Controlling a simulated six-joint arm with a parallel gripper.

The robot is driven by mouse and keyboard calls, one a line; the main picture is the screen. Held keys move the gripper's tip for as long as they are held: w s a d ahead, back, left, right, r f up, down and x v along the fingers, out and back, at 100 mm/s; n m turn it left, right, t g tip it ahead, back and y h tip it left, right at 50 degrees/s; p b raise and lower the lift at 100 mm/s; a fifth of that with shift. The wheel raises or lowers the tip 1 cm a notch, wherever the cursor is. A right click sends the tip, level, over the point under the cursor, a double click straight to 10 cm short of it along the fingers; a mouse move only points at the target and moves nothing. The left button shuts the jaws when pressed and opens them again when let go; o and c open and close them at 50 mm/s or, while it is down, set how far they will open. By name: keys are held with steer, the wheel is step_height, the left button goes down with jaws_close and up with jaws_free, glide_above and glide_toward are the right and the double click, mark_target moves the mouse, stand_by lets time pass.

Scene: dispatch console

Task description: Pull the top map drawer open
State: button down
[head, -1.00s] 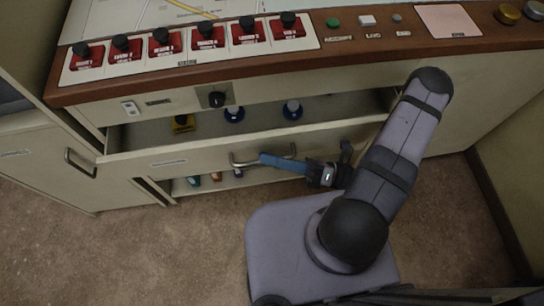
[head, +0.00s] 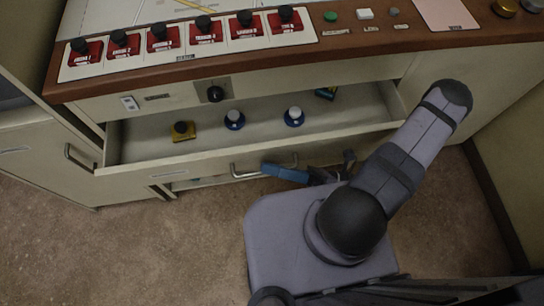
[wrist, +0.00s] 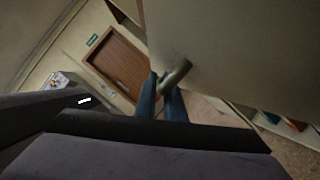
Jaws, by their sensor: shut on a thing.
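The top map drawer (head: 255,120) stands well open under the console. In the wrist view the fingers (wrist: 163,97) close around the handle (wrist: 176,75), beside the pale drawer front (wrist: 235,50). The handle's gripped part is partly hidden.
A wooden-edged console top (head: 250,60) with red switches lies above. A lower shelf (head: 200,183) is mostly covered by the drawer. A cabinet (head: 50,160) stands at left, a wall at right. Carpet (head: 130,250) is clear at front left.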

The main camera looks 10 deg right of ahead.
steer(key=c, duration=2.1)
jaws_free()
steer(key=shift+s+d, duration=0.1)
steer(key=shift+d, duration=0.05)
